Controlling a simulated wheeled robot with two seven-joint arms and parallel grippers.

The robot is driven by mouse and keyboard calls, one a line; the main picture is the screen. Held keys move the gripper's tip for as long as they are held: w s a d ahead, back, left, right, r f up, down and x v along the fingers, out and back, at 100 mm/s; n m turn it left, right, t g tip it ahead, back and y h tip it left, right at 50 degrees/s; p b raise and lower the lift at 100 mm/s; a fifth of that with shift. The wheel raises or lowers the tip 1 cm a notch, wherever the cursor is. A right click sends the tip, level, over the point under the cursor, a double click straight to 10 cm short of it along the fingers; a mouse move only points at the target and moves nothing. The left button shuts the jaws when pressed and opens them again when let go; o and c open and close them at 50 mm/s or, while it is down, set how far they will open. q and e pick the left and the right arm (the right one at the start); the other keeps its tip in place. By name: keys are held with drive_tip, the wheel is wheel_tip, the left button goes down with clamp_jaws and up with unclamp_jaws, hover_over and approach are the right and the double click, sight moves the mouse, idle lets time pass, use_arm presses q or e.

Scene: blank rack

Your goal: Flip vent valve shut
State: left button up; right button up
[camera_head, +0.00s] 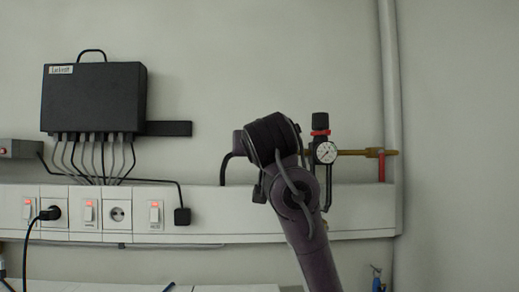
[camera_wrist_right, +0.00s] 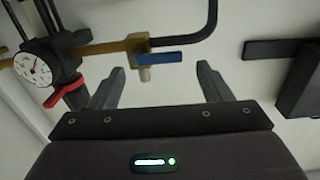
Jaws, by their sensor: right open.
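In the right wrist view, a small valve with a blue lever (camera_wrist_right: 166,59) sits on a brass pipe (camera_wrist_right: 105,48). The lever lies roughly along the pipe's line, with a pale stub beside it. My right gripper (camera_wrist_right: 161,68) is open and empty, and the lever shows between its fingertips; I cannot tell whether they touch. In the head view my right arm hides this gripper and the blue lever. Another brass valve with a red handle (camera_head: 381,167) is at the pipe's right end, its handle hanging down. Which one is the vent valve is not labelled.
A gauge (camera_head: 326,152) and a regulator with a black knob (camera_head: 320,120) and red collar stand close beside my arm. A black box (camera_head: 93,97) with cables hangs at left above a white socket trunking (camera_head: 350,215). A black hose (camera_wrist_right: 205,22) bends near the blue lever.

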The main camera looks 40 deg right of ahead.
drive_tip(key=v, duration=0.5)
drive_tip(key=shift+s+a, duration=0.25)
idle(0.3)
